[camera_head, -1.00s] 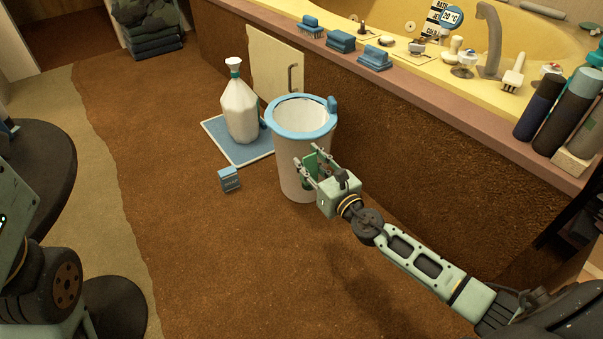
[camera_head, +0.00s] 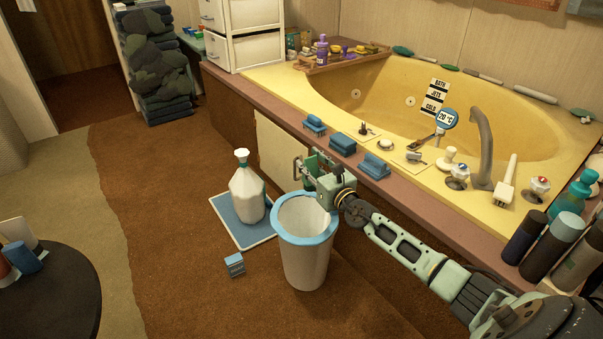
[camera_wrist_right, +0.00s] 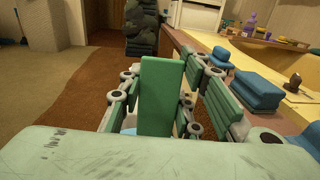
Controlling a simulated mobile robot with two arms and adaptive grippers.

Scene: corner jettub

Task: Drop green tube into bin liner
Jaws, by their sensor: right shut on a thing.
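The green tube (camera_wrist_right: 162,95) stands upright between the fingers of my right gripper (camera_wrist_right: 165,105) in the right wrist view. In the head view the right gripper (camera_head: 312,168) is shut on the tube, whose green side (camera_head: 311,162) shows only partly. The gripper appears above the far rim of the bin. The pale bin (camera_head: 305,262) stands upright on the floor with a blue rim (camera_head: 276,230). The white bin liner (camera_head: 300,214) shows inside its open mouth. My left gripper is not in view.
A white bottle (camera_head: 246,192) stands on a blue mat (camera_head: 228,216) left of the bin. A small blue box (camera_head: 235,264) lies on the brown carpet. Open carpet lies at left.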

